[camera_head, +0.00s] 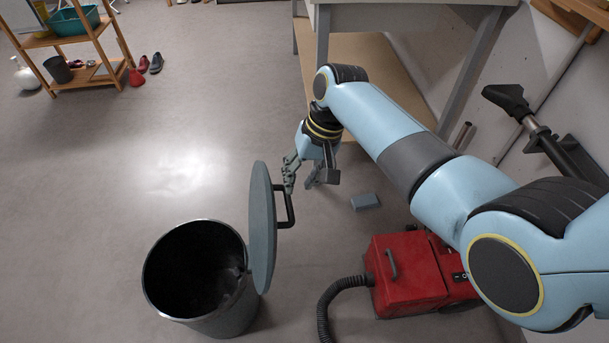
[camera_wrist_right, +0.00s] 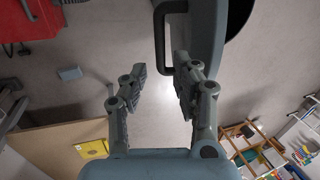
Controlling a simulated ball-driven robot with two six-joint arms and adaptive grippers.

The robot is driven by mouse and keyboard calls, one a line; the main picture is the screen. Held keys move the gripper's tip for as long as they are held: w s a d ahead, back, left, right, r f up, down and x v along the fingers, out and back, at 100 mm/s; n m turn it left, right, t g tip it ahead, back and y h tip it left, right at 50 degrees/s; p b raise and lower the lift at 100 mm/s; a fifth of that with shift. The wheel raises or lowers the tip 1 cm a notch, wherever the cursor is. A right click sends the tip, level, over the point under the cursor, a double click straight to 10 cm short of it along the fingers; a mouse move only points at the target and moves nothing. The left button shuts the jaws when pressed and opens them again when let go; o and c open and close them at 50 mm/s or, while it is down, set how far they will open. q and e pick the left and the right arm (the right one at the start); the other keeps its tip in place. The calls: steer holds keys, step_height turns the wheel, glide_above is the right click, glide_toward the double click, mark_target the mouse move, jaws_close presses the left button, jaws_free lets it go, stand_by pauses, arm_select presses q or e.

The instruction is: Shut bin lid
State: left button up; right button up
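The round bin (camera_head: 232,318) stands on the floor with its dark inside showing, so it is open. Its grey lid (camera_head: 262,225) stands upright on edge at the bin's right side. A dark handle (camera_head: 291,208) sticks out from the lid's right face. My right gripper (camera_head: 289,178) is close to the handle's upper end. In the right wrist view, my right gripper (camera_wrist_right: 158,85) has its fingers apart with nothing between them. The handle (camera_wrist_right: 161,45) and the lid (camera_wrist_right: 206,35) lie just beyond the fingertips. My left gripper is not in view.
A red vacuum cleaner (camera_head: 408,275) with a black hose (camera_head: 327,305) stands right of the bin. A small grey-blue block (camera_head: 365,202) lies on the floor. A table (camera_head: 410,17) is behind my arm. A wooden shelf (camera_head: 75,40) is at the far left. Floor left of the bin is clear.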

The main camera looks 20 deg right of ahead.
mark_target(290, 203)
steer(key=b+x, duration=0.5)
steer(key=x, duration=0.3)
steer(key=shift+c, duration=0.4)
steer(key=c, duration=0.5)
steer(key=shift+o, duration=0.2)
steer(key=shift+r, duration=0.1)
